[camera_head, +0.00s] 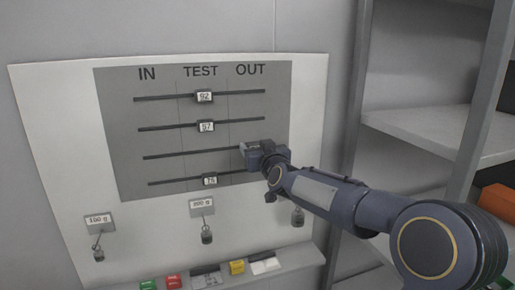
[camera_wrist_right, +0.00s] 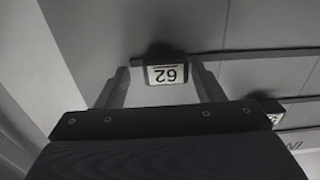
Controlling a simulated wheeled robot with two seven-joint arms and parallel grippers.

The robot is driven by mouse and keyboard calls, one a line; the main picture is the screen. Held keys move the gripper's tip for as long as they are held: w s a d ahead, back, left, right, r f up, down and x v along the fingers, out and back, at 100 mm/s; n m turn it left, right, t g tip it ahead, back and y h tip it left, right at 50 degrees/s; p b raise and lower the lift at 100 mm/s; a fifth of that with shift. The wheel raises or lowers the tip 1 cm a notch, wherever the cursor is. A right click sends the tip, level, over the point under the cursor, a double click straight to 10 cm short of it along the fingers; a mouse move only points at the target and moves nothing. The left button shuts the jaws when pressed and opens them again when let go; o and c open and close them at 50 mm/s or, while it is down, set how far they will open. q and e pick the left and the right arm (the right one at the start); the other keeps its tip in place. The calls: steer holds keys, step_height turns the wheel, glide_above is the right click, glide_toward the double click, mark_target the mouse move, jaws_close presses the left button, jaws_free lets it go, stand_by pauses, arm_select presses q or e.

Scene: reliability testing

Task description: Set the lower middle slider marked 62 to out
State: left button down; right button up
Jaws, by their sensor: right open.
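The grey panel (camera_head: 112,140) has columns IN, TEST and OUT and several horizontal slider rails. The lower middle rail (camera_head: 190,154) runs bare through IN and TEST, and its right end is hidden behind my right gripper (camera_head: 247,153). In the upside-down right wrist view, the slider marked 62 (camera_wrist_right: 166,74) sits between the fingertips of the right gripper (camera_wrist_right: 160,82), with a small gap on each side. The gripper is open around it, in the OUT column. My left gripper is not in view.
The sliders above (camera_head: 206,127) and at the top (camera_head: 204,97) stand in TEST, as does the bottom slider (camera_head: 210,181). Below are hooks with hanging weights (camera_head: 207,236) and a ledge with coloured blocks (camera_head: 237,267). A metal shelf (camera_head: 420,128) stands to the right.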

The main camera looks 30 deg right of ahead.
steer(key=v, duration=0.7)
steer(key=shift+s, duration=0.4)
steer(key=shift+a, duration=0.1)
steer(key=s+a+f+g+y, duration=0.2)
steer(key=s+a+f+g, duration=0.2)
steer(key=s+f, duration=0.4)
steer(key=s+a+f+g+y, duration=0.3)
steer(key=s+a+f, duration=0.4)
steer(key=s, duration=0.4)
steer(key=s+a+f+n+g+y, duration=0.1)
steer(key=s+a+f+g+y, duration=0.2)
steer(key=s+a+f, duration=0.3)
steer(key=s+f+g, duration=0.1)
steer(key=s+f, duration=0.1)
steer(key=s, duration=0.2)
steer(key=shift+s+a+f+g, duration=0.25)
steer(key=shift+s+f+g, duration=0.05)
steer(key=shift+s+g, duration=0.1)
steer(key=shift+w, duration=0.1)
stand_by(0.7)
